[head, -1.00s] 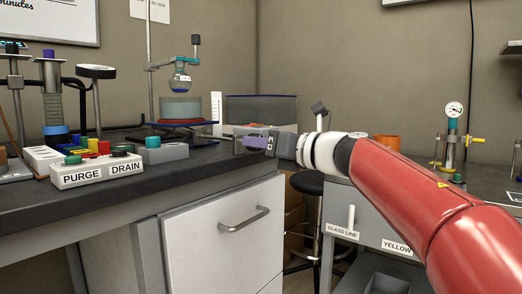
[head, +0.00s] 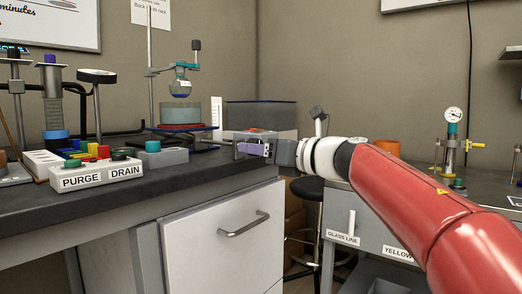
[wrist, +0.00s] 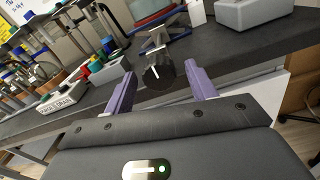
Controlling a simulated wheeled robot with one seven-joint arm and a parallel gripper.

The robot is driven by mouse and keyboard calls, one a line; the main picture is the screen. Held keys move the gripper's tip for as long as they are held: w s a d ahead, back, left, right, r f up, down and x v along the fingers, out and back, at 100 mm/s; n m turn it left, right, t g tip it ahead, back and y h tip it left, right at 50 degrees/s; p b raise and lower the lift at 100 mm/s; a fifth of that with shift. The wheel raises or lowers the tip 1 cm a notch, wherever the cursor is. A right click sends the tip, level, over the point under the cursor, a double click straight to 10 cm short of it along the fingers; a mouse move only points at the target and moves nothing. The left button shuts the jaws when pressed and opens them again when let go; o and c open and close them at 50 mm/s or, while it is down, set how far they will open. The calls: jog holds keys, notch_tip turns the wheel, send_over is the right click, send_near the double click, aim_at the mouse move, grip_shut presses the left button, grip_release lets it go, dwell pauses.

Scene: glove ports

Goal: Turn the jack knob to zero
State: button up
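The jack knob (wrist: 158,76) is a dark round knob with a white pointer line, on the front of the lab jack in the wrist view. The line stands close to upright, leaning slightly. The jack's blue platform (wrist: 165,45) carries a red plate and a bath. The jack's platform also shows in the head view (head: 183,129), where I cannot make out the knob clearly. My gripper (wrist: 160,70) is open and empty, with purple fingers. The knob appears between the fingertips in the wrist view; contact cannot be told. In the head view my gripper (head: 254,149) is right of the jack, over the bench edge.
A white PURGE/DRAIN button box (head: 97,175) and a grey box with a teal button (head: 160,154) stand left of the jack. A grey block (wrist: 245,14) lies right of it. A flask hangs above the bath. The bench front edge is clear.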

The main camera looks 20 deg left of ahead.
jog(key=v, duration=0.8)
jog(key=shift+r, duration=0.1)
